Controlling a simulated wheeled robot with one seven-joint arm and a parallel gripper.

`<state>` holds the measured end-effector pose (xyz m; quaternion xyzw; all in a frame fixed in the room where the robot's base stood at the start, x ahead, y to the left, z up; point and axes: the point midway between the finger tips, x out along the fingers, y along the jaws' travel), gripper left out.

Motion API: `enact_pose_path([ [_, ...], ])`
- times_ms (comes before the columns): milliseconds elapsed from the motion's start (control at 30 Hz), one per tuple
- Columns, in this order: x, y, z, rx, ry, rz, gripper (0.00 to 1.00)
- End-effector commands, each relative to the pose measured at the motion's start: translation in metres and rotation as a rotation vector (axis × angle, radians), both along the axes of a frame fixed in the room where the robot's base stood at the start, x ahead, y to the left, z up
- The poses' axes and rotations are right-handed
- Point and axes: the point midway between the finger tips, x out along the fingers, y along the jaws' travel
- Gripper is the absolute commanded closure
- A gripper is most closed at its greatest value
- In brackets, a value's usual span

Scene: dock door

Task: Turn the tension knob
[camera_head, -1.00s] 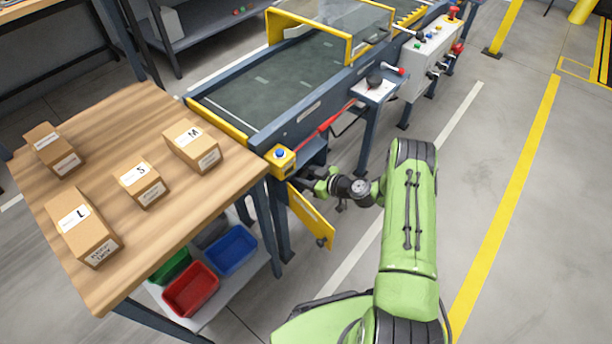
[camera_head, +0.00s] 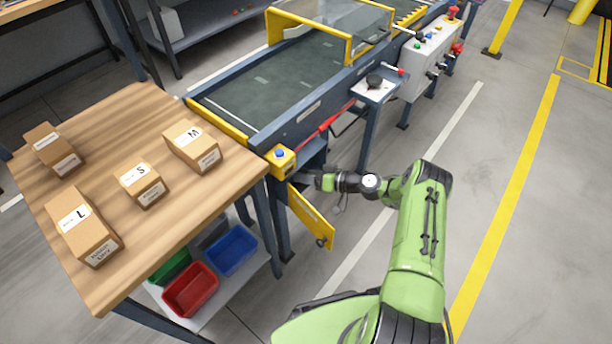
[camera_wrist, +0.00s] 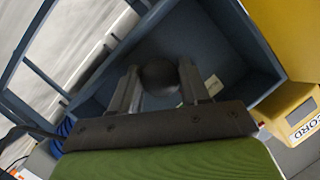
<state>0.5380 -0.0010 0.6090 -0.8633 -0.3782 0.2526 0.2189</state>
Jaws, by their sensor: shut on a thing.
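The tension knob (camera_wrist: 160,76) is a dark round knob in the wrist view, inside a blue-grey recess under the conveyor. My gripper (camera_wrist: 159,92) has one finger on each side of the knob and is shut on it. In the head view my gripper (camera_head: 318,181) reaches into the opening below the conveyor's end, and the knob is hidden there. The yellow door (camera_head: 311,216) of this opening hangs open below my wrist.
A wooden table (camera_head: 120,245) with several cardboard boxes stands to the left, with red and blue bins below. A yellow box with a blue button (camera_head: 280,154) sits just above the opening. A control box (camera_head: 428,55) stands farther back. The floor to the right is clear.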

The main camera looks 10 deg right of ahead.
Motion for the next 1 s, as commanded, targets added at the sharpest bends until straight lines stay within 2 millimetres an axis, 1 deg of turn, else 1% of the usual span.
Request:
enact_pose_path([
  [300,0.0009,-0.0023,-0.002,0.243,0.174,-0.007,0.85],
  [600,0.0007,-0.0024,-0.0027,0.44,0.317,-0.007,0.85],
  [800,0.0008,-0.0022,-0.0032,0.528,0.383,-0.006,0.85],
  [1000,0.0006,-0.002,-0.0031,0.578,0.42,-0.005,0.85],
])
